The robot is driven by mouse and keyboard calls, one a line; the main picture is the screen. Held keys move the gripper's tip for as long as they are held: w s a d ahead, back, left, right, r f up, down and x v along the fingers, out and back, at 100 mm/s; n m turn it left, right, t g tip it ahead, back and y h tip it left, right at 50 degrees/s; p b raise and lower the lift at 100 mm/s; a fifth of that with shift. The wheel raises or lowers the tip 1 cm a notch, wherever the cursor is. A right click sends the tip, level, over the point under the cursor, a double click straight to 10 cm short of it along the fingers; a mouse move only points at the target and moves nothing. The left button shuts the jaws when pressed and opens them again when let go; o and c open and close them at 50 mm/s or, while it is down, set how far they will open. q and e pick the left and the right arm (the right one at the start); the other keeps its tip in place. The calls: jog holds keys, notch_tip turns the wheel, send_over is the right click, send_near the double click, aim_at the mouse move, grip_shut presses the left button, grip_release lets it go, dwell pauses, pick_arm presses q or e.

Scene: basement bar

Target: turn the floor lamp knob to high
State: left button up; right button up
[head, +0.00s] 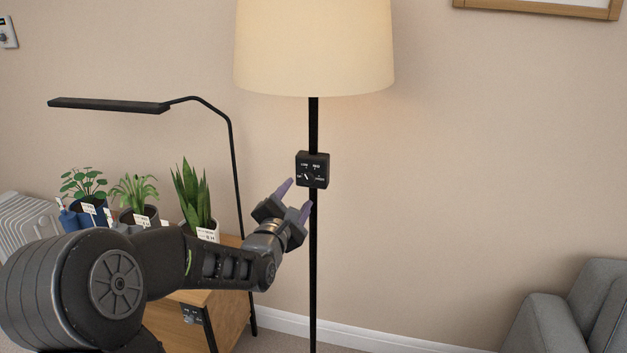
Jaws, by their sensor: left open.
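The floor lamp has a cream shade (314,45), glowing softly, on a thin black pole (313,270). A small black control box (313,169) with white markings is fixed to the pole below the shade. The knob (307,176) shows on its face with a light pointer line that seems to tilt up and left; the labels are too small to read surely. My left gripper (295,198) is open and empty, its purple fingertips just below and left of the box, with a small gap in the picture. My right gripper is out of view.
A wooden side table (222,310) at left holds several potted plants, among them a snake plant (193,195). A black desk lamp (110,104) arches behind them. A white radiator (22,222) stands far left, a grey sofa (560,322) lower right.

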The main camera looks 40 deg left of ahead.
aim_at(308, 179)
pick_arm(q)
jog(key=shift+w, duration=0.1)
dwell(0.3)
jog(key=p+x, duration=0.2)
jog(key=x, duration=0.5)
jog(key=shift+w+a+f, duration=0.1)
jog(key=shift+w, duration=0.3)
jog(key=shift+c, duration=0.3)
grip_shut()
